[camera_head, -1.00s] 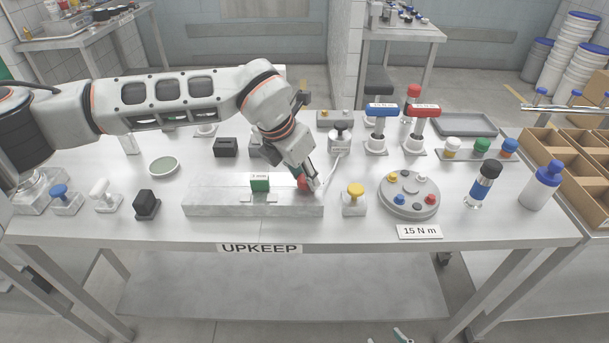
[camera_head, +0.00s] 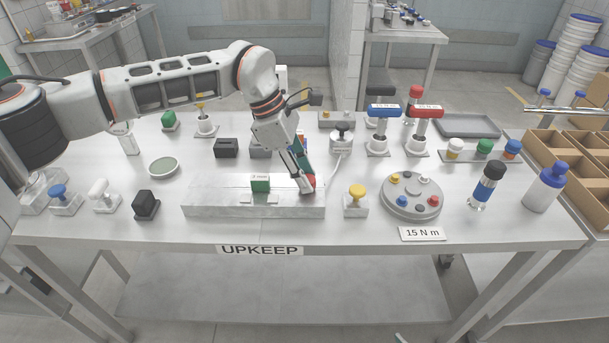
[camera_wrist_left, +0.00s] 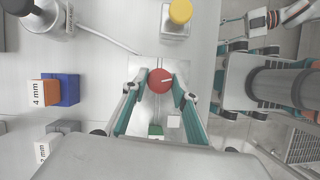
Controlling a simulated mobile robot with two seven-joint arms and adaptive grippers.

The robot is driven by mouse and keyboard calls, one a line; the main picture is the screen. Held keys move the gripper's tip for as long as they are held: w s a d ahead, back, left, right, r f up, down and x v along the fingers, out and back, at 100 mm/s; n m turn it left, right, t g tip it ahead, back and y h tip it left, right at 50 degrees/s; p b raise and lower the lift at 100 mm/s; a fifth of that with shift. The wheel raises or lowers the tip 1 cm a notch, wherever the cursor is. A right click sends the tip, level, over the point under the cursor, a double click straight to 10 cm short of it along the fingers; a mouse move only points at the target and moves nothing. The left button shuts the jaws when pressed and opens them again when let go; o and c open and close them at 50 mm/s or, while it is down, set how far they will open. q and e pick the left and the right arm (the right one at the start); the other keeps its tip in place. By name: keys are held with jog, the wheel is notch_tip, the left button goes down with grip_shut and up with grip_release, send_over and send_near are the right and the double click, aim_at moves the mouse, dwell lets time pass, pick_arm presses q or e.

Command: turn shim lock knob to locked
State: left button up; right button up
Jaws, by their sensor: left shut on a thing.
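The shim lock knob is a round red knob with a white pointer line (camera_wrist_left: 160,81); it stands at the right end of a grey metal block (camera_head: 225,208). In the head view the fingers largely hide it, with a bit of red showing. My left gripper (camera_head: 306,188) points down at that end of the block. In the left wrist view its two fingers (camera_wrist_left: 159,90) sit on either side of the red knob and are shut on it. The white line points right and slightly up in that view. A green shim block (camera_head: 260,185) sits on the grey block. My right gripper is tucked low at the right of the wrist view (camera_wrist_left: 257,45).
A yellow knob on a stand (camera_head: 356,195) is just right of the block, with a round disc of coloured knobs (camera_head: 411,197) beyond it. Blue and orange shim blocks (camera_wrist_left: 67,89) stand behind.

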pick_arm(q)
jog(key=shift+m+g+b, duration=0.4)
jog(key=shift+m+b, duration=0.1)
jog(key=shift+m, duration=1)
pick_arm(e)
jog(key=shift+w+d+f, duration=0.25)
jog(key=shift+f, duration=0.1)
pick_arm(q)
jog(key=shift+y, duration=0.3)
pick_arm(e)
jog(key=shift+w+r, duration=0.2)
jog(key=shift+f, duration=0.1)
pick_arm(q)
jog(key=o, duration=1.1)
pick_arm(e)
jog(key=shift+s+f, duration=0.15)
pick_arm(q)
jog(key=shift+w+r, duration=0.1)
jog(key=v, duration=1.1)
jog(key=shift+w+a+r, duration=0.2)
jog(key=shift+r, duration=0.1)
